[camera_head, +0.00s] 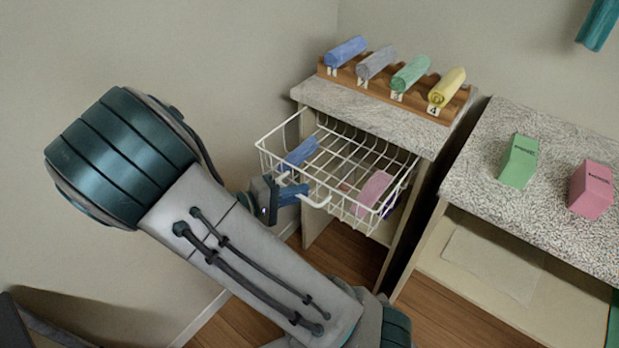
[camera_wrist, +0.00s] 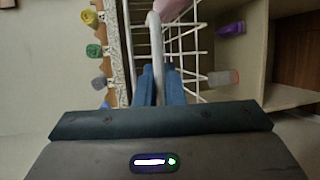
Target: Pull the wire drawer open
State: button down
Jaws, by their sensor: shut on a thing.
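The white wire drawer (camera_head: 331,168) stands well out from the cabinet under a speckled stone top. Its front bar carries a white handle (camera_head: 318,202). My gripper (camera_head: 303,193) is at the drawer's front and shut on the handle. In the wrist view the blue fingers (camera_wrist: 160,84) close on both sides of the white handle bar (camera_wrist: 156,45). A blue item (camera_head: 301,152) and a pink item (camera_head: 373,188) lie in the drawer. My fingers hide part of the handle.
A wooden rack (camera_head: 362,82) with several rolled towels stands on the cabinet top. At the right a second speckled counter (camera_head: 480,180) holds a green box (camera_head: 518,162) and a pink box (camera_head: 590,189). A wall is close at the left.

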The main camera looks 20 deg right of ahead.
jog(key=shift+s+a, duration=0.2)
jog(key=shift+a, duration=0.35)
jog(key=c, duration=1.5)
grip_release()
jog(key=p+v, duration=0.1)
jog(key=v, duration=1.2)
jog(key=shift+s+a+r, duration=0.1)
jog(key=shift+a, duration=0.3)
